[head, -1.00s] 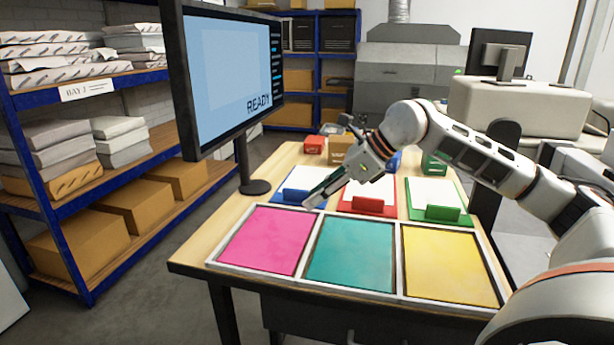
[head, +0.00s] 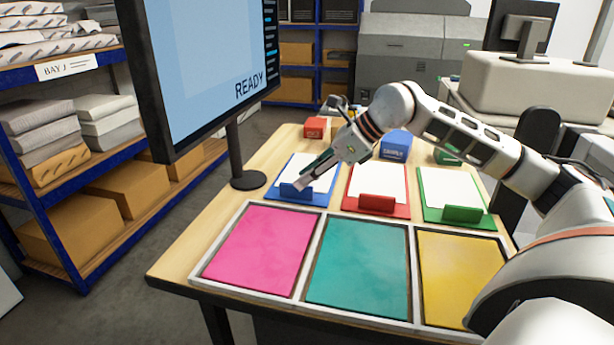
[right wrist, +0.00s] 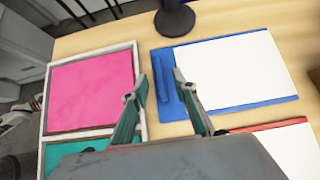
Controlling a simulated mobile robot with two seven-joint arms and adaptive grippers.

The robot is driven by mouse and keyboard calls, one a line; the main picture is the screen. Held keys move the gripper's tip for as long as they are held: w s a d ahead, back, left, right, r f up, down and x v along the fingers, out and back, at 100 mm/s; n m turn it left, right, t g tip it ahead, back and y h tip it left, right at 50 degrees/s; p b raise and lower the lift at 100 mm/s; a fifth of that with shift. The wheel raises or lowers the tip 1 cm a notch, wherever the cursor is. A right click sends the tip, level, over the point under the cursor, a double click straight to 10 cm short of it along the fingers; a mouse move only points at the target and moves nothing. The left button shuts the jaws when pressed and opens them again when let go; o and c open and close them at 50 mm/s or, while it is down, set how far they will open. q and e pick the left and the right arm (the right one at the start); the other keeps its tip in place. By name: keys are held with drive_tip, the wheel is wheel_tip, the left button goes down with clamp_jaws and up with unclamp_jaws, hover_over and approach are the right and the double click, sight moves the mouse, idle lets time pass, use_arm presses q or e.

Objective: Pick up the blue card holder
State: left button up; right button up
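The blue card holder (head: 296,192) is a small upright blue block at the near edge of a blue board (head: 318,200) with white paper on it. My right gripper (head: 304,182) is just over it in the head view. In the right wrist view, the gripper (right wrist: 161,82) is open, with a finger on either side of the holder's near end. The blue holder (right wrist: 169,68) extends beyond the fingertips, and nothing is gripped. I cannot tell whether a finger touches it. My left gripper is not in view.
A framed tray (head: 312,258) with pink, teal and yellow panels lies in front. Red (head: 377,203) and green (head: 463,214) holders stand to the right on matching boards. A monitor (head: 203,75) stands close on the left. Small boxes, one blue (head: 395,146), sit behind.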

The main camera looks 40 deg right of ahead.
drive_tip(key=x, duration=0.4)
drive_tip(key=shift+w+a+f+p, duration=0.1)
drive_tip(key=shift+f+p, duration=0.25)
drive_tip(key=shift+f, duration=0.1)
clamp_jaws()
drive_tip(key=shift+r, duration=0.1)
